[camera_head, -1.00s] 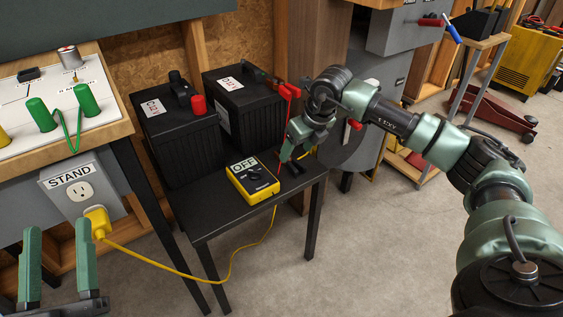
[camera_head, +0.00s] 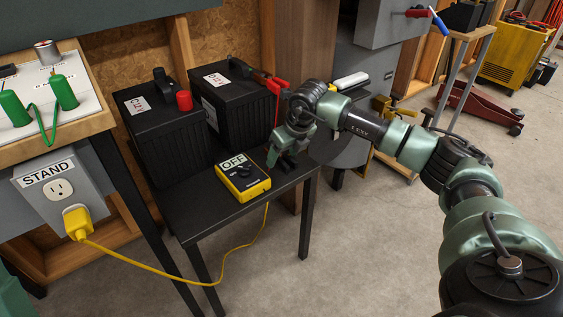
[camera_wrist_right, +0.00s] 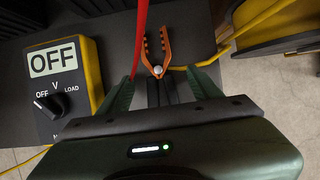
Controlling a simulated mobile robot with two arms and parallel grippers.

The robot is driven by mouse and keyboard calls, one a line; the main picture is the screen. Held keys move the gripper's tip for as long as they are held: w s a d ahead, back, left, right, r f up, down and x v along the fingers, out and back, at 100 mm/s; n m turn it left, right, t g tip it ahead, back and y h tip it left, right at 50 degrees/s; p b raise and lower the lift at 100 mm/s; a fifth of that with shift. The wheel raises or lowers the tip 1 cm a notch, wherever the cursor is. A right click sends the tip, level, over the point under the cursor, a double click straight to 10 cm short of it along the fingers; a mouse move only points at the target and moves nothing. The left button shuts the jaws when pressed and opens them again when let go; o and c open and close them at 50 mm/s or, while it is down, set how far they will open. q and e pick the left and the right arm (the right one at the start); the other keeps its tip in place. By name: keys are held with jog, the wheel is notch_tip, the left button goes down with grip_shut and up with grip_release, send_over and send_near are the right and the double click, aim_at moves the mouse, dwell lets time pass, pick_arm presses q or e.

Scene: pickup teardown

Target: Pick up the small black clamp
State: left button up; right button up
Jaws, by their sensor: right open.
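The small black clamp (camera_wrist_right: 161,92) shows in the right wrist view, with black handles and copper-orange jaws that point away from my palm. It lies on the black table. My right gripper (camera_wrist_right: 160,80) is open, with one green finger on each side of the clamp's handles and a visible gap to each. In the head view my right gripper (camera_head: 284,157) is low over the table's right end, and it mostly hides the clamp there. Only a green piece at the lower left edge, probably of my left gripper (camera_head: 12,298), is in view.
A yellow OFF meter (camera_head: 243,178) sits left of my right gripper on the black table (camera_head: 205,210). Two black batteries (camera_head: 165,135) stand behind. A red cable (camera_wrist_right: 140,40) runs close beside the clamp. A yellow cord (camera_head: 150,268) hangs in front.

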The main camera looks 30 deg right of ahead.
jog(key=shift+f, duration=0.1)
grip_shut()
dwell(0.3)
